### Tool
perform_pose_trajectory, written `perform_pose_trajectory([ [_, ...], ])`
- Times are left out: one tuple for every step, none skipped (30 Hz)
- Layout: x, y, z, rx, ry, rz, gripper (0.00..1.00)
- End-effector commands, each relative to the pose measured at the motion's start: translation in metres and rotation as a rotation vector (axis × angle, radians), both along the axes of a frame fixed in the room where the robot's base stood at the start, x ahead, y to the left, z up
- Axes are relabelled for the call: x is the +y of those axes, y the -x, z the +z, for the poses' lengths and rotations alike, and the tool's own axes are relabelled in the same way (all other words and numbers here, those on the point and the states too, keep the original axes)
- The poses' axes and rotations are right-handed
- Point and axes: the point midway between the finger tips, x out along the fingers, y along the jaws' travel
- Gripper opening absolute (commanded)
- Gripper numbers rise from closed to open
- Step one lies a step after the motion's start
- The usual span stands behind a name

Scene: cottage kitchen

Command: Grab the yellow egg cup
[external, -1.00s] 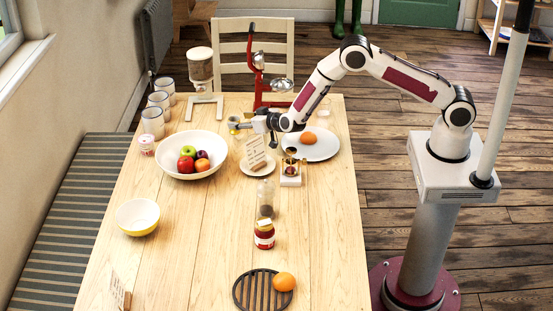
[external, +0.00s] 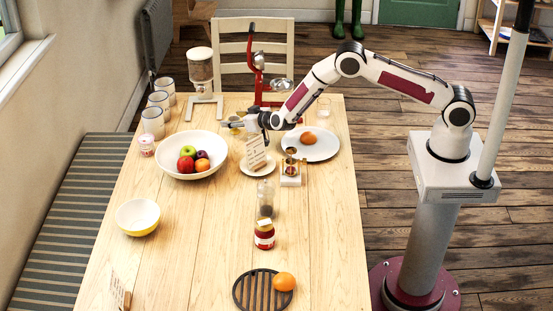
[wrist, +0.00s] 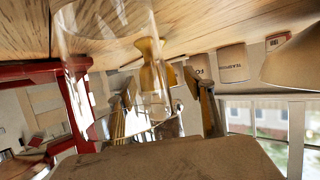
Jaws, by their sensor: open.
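The yellow egg cup (wrist: 152,68) shows in the wrist view, seen partly through clear glass. It is between the lines of my gripper's two fingers, and I see no contact. In the external view the egg cup (external: 235,119) is small, at the far side of the table and partly hidden by my gripper (external: 231,125). My gripper is open and low over the table, with its fingers pointing left toward the cup. In the wrist view my gripper (wrist: 163,90) has a finger on each side of the cup. Whether the cup is fully between the fingertips is unclear.
A clear glass vessel (wrist: 104,28) is close to the wrist camera. A red-framed stand (external: 258,75) is behind the gripper. A white fruit bowl (external: 191,171) is front left, a card on a small plate (external: 256,171) in front, and a white plate (external: 325,153) to the right.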

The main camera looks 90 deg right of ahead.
Motion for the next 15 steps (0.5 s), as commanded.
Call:
perform_pose_trajectory([
  [0.0001,0.0000,0.0000,0.000,0.000,0.000,0.53],
  [0.0001,0.0000,0.0000,0.000,0.000,0.000,0.53],
  [0.0001,0.0000,0.0000,0.000,0.000,0.000,0.53],
  [0.0001,0.0000,0.0000,0.000,0.000,0.000,0.53],
  [0.0002,0.0001,0.0001,0.000,0.000,0.000,0.53],
  [0.0002,0.0001,0.0001,0.000,0.000,0.000,0.53],
  [0.0002,0.0001,0.0001,0.000,0.000,0.000,0.48],
  [0.0002,0.0001,0.0001,0.000,0.000,0.000,0.40],
  [0.0002,0.0001,0.0001,0.000,0.000,0.000,0.29],
  [0.0002,0.0001,0.0001,0.000,0.000,0.000,0.22],
  [0.0003,0.0000,0.0001,0.000,0.000,0.000,0.14],
  [0.0003,0.0000,0.0000,0.000,0.000,0.000,0.10],
  [0.0003,0.0000,0.0000,0.000,0.000,0.000,0.10],
  [0.0003,0.0000,0.0000,0.000,0.000,0.000,0.10],
  [0.0003,-0.0001,0.0004,-0.001,0.001,0.000,0.10],
])
